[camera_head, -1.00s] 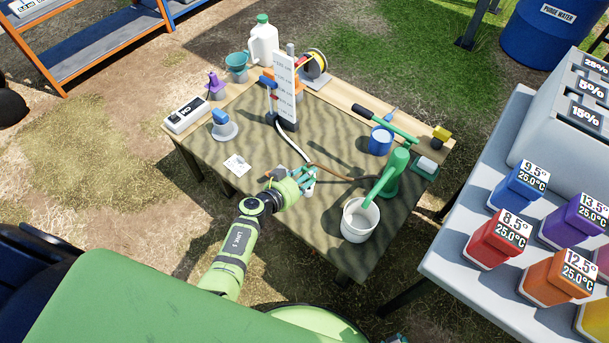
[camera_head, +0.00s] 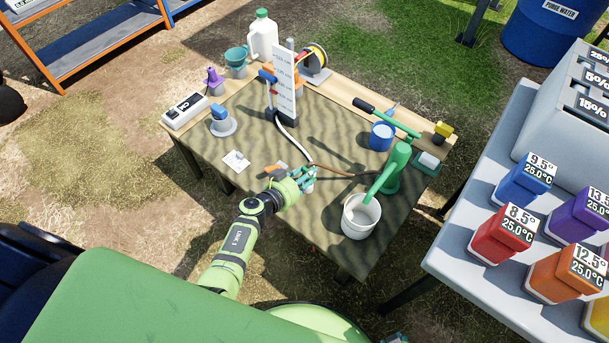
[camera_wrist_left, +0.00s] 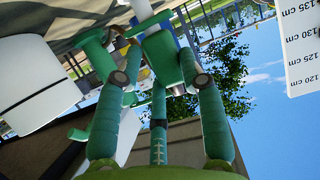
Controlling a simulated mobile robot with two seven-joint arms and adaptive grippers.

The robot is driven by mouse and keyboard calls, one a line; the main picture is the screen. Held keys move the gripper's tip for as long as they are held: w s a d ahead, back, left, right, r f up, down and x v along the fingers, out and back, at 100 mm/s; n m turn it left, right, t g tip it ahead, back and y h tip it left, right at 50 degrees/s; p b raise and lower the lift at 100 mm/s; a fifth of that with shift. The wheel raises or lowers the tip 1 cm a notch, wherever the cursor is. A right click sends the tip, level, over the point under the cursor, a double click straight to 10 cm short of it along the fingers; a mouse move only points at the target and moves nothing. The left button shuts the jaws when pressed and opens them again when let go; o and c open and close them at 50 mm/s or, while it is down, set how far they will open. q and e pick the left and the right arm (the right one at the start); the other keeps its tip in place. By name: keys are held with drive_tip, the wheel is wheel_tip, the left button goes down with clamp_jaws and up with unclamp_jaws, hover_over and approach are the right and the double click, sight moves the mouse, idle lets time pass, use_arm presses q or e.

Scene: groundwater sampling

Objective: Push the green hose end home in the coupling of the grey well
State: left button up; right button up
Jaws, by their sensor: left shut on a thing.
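My left gripper (camera_head: 309,177) is low over the front middle of the table, its teal fingers closed around a small piece. A pale hose (camera_head: 292,142) curves from the foot of the scale board to the gripper. A grey round base with a blue top (camera_head: 222,123) stands at the table's left; I cannot tell whether it is the grey well. No coupling shows clearly.
A green hand pump (camera_head: 394,168) and a white bucket (camera_head: 360,216) stand right of the gripper. A white scale board (camera_head: 284,88) and a blue mug (camera_head: 381,137) are farther back. A white card (camera_head: 236,161) lies on the left; the cloth around it is mostly clear.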

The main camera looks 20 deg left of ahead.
use_arm(q)
drive_tip(key=shift+f+b, duration=0.8)
drive_tip(key=shift+f, duration=0.2)
drive_tip(key=o, duration=1.2)
